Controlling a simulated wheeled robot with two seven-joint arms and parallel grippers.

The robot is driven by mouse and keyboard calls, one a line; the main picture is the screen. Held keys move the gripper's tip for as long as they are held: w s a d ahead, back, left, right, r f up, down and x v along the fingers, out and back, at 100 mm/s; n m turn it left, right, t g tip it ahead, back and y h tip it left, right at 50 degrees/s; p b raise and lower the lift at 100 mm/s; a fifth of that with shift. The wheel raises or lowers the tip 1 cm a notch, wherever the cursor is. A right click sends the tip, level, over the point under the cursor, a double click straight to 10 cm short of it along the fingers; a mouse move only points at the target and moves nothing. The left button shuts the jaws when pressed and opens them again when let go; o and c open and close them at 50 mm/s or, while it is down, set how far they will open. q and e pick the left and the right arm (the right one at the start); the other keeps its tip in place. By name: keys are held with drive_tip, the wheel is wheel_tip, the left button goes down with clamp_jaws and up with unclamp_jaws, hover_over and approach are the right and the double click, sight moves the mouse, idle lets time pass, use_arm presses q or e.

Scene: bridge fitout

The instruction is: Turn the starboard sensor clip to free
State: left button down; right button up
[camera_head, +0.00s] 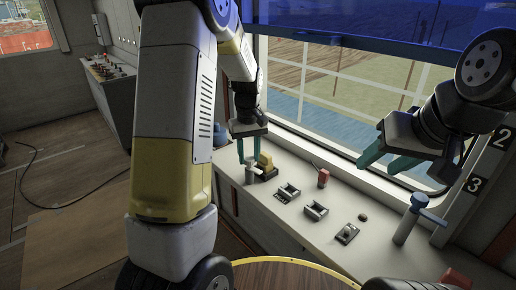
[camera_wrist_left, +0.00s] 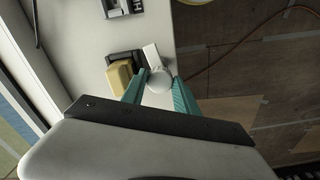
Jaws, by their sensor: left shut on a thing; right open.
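My left gripper (camera_head: 247,150) points down at the far end of the white console and is shut on a pale round-topped knob (camera_wrist_left: 159,79), which also shows in the head view (camera_head: 250,170). A flat white strip (camera_wrist_left: 152,54) extends from the knob in the left wrist view. A yellow block on a dark base (camera_wrist_left: 120,75) sits close beside it; it also shows in the head view (camera_head: 265,162). No label marks the starboard sensor clip, so I cannot confirm that the knob is part of it. My right gripper (camera_head: 386,156) is open and empty above the console, near the window.
Two metal brackets (camera_head: 288,192) (camera_head: 315,210), a small red item (camera_head: 323,178) and a dark switch plate (camera_head: 347,233) are on the white console (camera_head: 290,220). A blue-topped post (camera_head: 408,220) stands at the right. A cable (camera_head: 75,203) lies on the floor.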

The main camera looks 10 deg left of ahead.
sight(249, 158)
use_arm(q)
drive_tip(key=shift+m, duration=1.1)
drive_tip(key=c, duration=0.9)
unclamp_jaws()
drive_tip(key=shift+c, duration=0.2)
drive_tip(key=shift+r, duration=0.1)
wheel_tip(249, 158, up, 7)
drive_tip(key=shift+r, duration=0.35)
